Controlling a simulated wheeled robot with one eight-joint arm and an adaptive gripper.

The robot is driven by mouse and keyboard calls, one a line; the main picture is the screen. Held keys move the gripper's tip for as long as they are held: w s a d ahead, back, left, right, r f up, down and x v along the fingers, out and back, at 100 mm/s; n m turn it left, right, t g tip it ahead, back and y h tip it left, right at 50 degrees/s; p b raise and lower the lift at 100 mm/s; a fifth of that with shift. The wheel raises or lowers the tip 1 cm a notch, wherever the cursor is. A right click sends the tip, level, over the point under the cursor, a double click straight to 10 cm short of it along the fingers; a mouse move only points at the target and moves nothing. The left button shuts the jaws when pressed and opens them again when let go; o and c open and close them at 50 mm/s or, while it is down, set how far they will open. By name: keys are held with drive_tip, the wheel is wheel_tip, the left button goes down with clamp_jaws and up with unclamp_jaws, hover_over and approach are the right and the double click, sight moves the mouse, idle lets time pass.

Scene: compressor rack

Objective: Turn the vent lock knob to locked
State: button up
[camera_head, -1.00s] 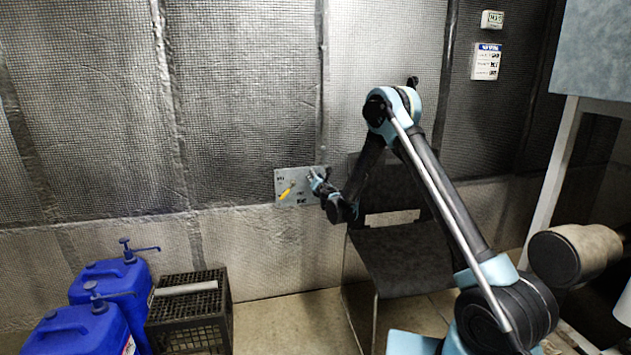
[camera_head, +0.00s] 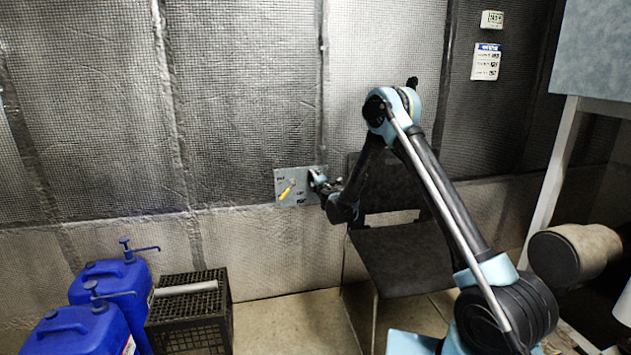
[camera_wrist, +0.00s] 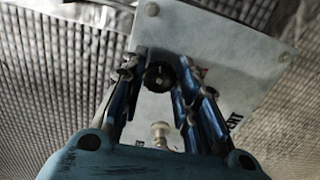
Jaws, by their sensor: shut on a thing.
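A grey metal panel (camera_head: 306,190) is fixed to the padded wall; it also fills the middle of the wrist view (camera_wrist: 215,50). A dark round knob (camera_wrist: 158,76) on the panel sits between the two fingers of my gripper (camera_wrist: 158,68). In the head view my gripper (camera_head: 315,181) is at the panel's right part and hides the knob. My gripper is shut on the knob, one finger on either side. A yellow lever (camera_head: 287,190) slants on the panel's left part. The knob's pointer direction cannot be made out.
A pale metal stud (camera_wrist: 160,132) stands out from the panel between the finger bases. A dark chair (camera_head: 400,255) stands below my arm. Blue jugs (camera_head: 112,280) and a black crate (camera_head: 190,312) stand at the lower left. A thermostat (camera_head: 492,19) hangs at upper right.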

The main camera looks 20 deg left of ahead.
drive_tip(key=shift+d+f+m, duration=0.1)
drive_tip(key=shift+d+m, duration=0.1)
drive_tip(key=shift+m, duration=1.4)
drive_tip(key=o, duration=1.1)
drive_tip(key=shift+a, duration=0.1)
drive_tip(key=v, duration=1.2)
